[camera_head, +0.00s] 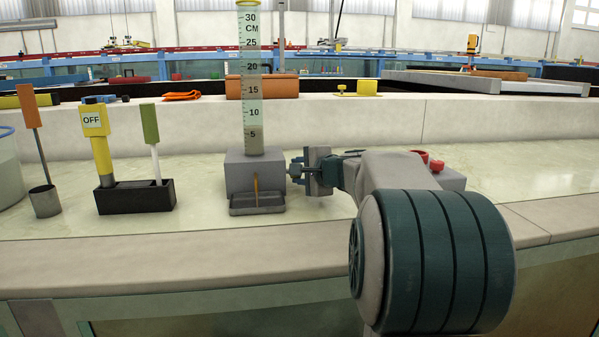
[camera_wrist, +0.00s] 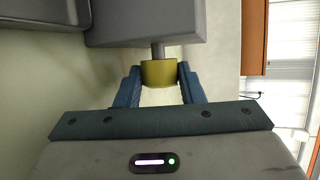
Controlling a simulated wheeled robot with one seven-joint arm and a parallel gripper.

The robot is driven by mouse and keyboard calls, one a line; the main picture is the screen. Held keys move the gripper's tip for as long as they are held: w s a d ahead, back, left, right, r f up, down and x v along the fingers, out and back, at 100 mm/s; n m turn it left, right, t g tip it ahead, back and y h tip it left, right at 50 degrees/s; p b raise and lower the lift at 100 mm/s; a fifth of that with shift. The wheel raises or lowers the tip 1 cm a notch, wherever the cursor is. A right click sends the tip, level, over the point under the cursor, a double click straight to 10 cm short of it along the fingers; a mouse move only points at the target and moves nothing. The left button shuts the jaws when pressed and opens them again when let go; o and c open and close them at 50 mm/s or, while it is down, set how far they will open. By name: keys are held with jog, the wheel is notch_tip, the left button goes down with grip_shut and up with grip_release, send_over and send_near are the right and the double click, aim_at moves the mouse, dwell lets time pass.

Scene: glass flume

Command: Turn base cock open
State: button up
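The grey base block (camera_head: 238,172) stands on the bench under a tall clear graduated tube (camera_head: 253,85). The base cock is a yellow, brass-like knob (camera_wrist: 159,74) on a short grey stem from the block, shown in the wrist view. My gripper (camera_head: 295,171) is at the right side of the block. In the wrist view, its two blue fingers (camera_wrist: 159,80) lie on either side of the knob and appear to touch it. The head view hides most of the knob behind the fingers. I cannot tell how far the cock is turned.
A small grey tray (camera_head: 270,208) sits before the block. A black holder (camera_head: 135,197) to the left carries a yellow "OFF" tool (camera_head: 96,120) and a green-handled tool (camera_head: 150,123). A metal cup (camera_head: 45,202) stands farther left. Red knobs (camera_head: 436,164) show behind my arm.

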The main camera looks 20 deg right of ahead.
jog(key=o, duration=0.4)
jog(key=shift+c, duration=0.2)
jog(key=p+v, duration=0.3)
jog(key=v, duration=1.1)
jog(key=shift+f, duration=0.1)
